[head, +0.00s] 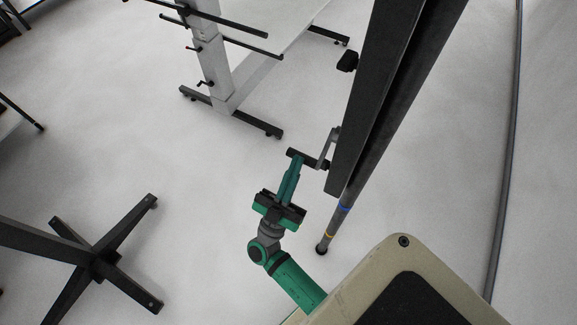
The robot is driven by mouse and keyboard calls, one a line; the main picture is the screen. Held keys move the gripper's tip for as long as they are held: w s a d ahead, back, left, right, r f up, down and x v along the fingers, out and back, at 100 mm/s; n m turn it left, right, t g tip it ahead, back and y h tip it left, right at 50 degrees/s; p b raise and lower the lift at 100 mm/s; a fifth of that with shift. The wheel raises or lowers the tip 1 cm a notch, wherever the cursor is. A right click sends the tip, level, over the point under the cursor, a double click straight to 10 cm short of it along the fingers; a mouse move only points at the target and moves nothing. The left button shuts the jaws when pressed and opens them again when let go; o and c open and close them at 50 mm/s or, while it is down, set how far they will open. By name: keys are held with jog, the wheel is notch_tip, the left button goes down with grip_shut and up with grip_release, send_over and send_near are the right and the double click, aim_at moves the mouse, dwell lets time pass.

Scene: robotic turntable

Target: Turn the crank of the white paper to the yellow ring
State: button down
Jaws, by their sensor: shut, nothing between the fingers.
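A grey crank arm (327,148) with a black handle (312,161) is mounted low on the side of a tall dark stand (375,90). A yellow ring (329,235) goes around the dark pole below it, near the pole's foot. My green gripper (295,166) has its fingers together with nothing between them. Their tips overlap the left end of the handle in the picture; I cannot tell whether they touch it. No white paper can be made out.
A blue ring (342,208) circles the same pole above the yellow one. A black cross-shaped base (103,264) stands at lower left. A white-legged frame (218,75) with dark feet stands at the back. The pale floor left of my gripper is clear.

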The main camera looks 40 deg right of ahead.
aim_at(307, 157)
jog(key=shift+w+d+f, duration=0.4)
jog(key=shift+d+f, duration=0.45)
jog(key=shift+d, duration=0.3)
jog(key=shift+w+d+f, duration=0.35)
jog(key=shift+d+f, duration=0.45)
jog(key=shift+d, duration=0.35)
jog(key=shift+w+d+f, duration=0.4)
jog(key=shift+d+f, duration=0.45)
jog(key=shift+d, duration=0.3)
